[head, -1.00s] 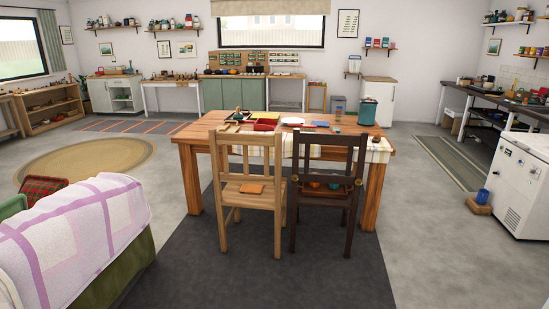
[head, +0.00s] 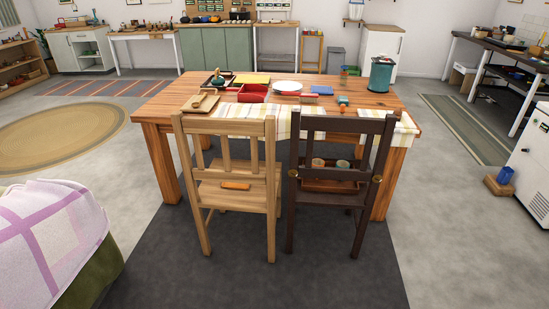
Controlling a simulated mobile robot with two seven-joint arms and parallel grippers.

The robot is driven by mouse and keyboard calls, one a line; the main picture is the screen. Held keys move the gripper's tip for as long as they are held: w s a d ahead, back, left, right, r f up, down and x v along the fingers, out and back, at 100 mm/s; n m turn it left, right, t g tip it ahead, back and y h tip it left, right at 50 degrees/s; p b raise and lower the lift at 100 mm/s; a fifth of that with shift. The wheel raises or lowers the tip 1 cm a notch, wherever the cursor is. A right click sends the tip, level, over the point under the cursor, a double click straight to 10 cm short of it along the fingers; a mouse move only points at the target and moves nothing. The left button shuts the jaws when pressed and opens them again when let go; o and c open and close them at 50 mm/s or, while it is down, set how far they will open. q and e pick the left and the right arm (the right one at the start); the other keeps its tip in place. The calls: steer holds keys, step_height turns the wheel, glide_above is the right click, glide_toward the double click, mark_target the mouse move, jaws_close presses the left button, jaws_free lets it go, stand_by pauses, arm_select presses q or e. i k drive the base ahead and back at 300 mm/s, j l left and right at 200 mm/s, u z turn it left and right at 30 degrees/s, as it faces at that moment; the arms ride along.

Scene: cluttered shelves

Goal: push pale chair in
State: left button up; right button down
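The pale chair (head: 264,160) stands upright on the dark rug at the near side of the wooden table (head: 155,102), its back towards me. A small orange item (head: 236,186) lies on its seat. The front of its seat is partly hidden by its backrest, so I cannot tell how far it reaches under the table. A dark brown chair (head: 330,124) stands close on its right, with a tray-like box holding small round things on its seat. Neither of my grippers is in view.
The dark rug (head: 240,285) before the chairs is clear. A sofa with a white and purple blanket (head: 50,235) stands at the near left. A white chest (head: 530,170) and a wooden block (head: 498,186) stand on the right. Several items lie on the table.

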mark_target(263, 194)
steer(key=i+u, duration=0.1)
steer(key=i, duration=0.45)
steer(key=i+l+u, duration=0.1)
steer(key=i, duration=0.45)
steer(key=i+l+u, duration=0.1)
steer(key=i, duration=0.45)
